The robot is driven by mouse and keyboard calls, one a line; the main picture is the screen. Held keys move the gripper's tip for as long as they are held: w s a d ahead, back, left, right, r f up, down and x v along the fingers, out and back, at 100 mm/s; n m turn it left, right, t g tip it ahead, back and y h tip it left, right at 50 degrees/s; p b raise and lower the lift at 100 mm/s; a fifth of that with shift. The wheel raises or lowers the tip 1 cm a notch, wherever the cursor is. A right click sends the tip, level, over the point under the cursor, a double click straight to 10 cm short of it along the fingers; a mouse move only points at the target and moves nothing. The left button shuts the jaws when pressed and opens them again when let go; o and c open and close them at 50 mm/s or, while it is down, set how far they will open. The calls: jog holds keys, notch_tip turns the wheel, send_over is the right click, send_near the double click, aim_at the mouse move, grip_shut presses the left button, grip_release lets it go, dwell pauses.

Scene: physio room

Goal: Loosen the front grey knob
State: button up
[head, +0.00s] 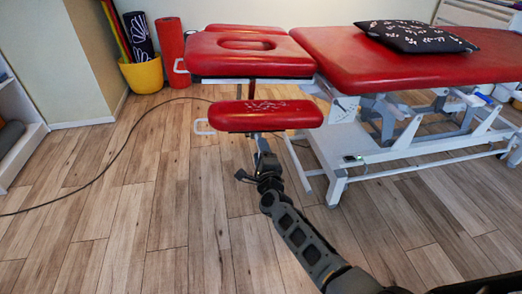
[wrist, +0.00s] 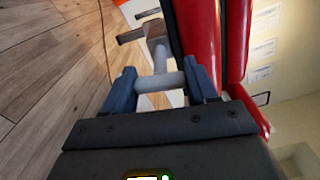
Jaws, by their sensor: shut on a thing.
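The red treatment table (head: 400,62) stands with its face-hole headrest (head: 222,68) and a lower red arm pad (head: 265,115) to its left. My gripper (head: 262,165) is just below the front arm pad, at the grey fittings under it. In the wrist view, my gripper's two blue-grey fingers (wrist: 160,78) sit on either end of a grey bar-like knob (wrist: 163,83), which spans the gap between them. A grey stem runs up from it. In the head view the knob is too small and covered to make out.
A second grey-brown fitting (wrist: 152,30) shows beyond the knob, near the red pad edge (wrist: 198,35). A black cable (head: 95,178) lies across the wooden floor. A yellow bucket (head: 142,76) with rolled mats stands at the back left.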

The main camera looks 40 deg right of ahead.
jog(key=shift+n, duration=0.6)
jog(key=shift+w+a, duration=0.1)
jog(key=o, duration=1.1)
jog(key=shift+c, duration=0.2)
jog(key=p+v, duration=0.3)
jog(key=v, duration=0.5)
